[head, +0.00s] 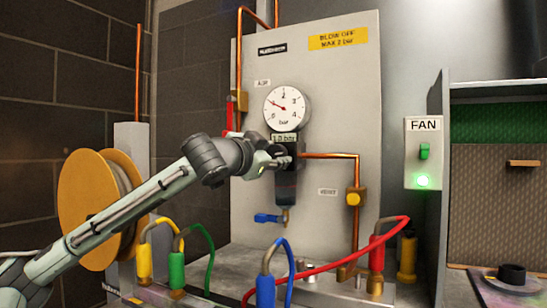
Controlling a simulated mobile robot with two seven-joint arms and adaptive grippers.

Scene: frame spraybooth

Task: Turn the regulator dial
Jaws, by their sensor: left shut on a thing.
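The regulator (286,190) is a dark body on the grey wall panel, below a round white pressure gauge (288,106). My left gripper (284,160) is at the upper front of the regulator, shut on the regulator dial. The gripper hides most of the dial, so its turn position cannot be seen. My right gripper is not in view.
Copper pipes (328,156) run from the regulator, with a blue-handled valve (268,218) below. Colored hose connectors (176,268) and a red hose (330,267) stand in front. A yellow hose reel (88,208) is left; a fan switch box (423,152) is right.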

